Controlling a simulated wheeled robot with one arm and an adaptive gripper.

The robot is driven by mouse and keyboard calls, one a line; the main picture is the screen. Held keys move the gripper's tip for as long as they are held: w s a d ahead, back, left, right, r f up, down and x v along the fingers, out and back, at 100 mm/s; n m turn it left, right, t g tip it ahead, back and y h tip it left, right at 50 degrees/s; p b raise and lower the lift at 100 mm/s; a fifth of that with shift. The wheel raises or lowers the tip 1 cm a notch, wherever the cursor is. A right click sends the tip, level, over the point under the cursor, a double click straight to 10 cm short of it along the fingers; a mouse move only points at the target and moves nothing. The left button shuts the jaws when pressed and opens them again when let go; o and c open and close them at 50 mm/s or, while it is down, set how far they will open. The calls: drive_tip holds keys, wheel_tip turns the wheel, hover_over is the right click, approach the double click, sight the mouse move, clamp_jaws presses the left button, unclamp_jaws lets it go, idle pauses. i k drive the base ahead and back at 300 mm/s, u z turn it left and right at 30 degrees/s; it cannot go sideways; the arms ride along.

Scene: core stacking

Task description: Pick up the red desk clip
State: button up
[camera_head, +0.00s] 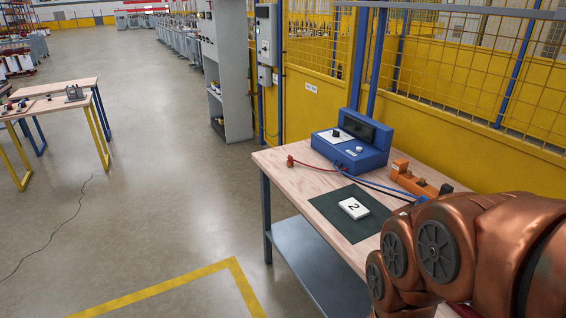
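A small red clip (290,161) sits at the far left edge of the wooden workbench (277,160). A red cable runs from it to the right, toward the blue box. My copper-coloured arm fills the lower right and covers the near right part of the bench. My gripper does not show in this view. A small patch of red shows at the bottom edge beside my arm; I cannot tell what it is.
A blue box (362,155) with a dark screen stands at the back of the bench. A dark green mat (325,205) bears a white block marked "2" (353,208). An orange device (413,180) and blue and black cables lie to the right. Yellow fencing stands behind.

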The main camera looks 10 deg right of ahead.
sight(290, 158)
drive_tip(key=u, duration=0.25)
drive_tip(key=i, duration=0.85)
drive_tip(key=u, duration=0.5)
drive_tip(key=i, duration=1.1)
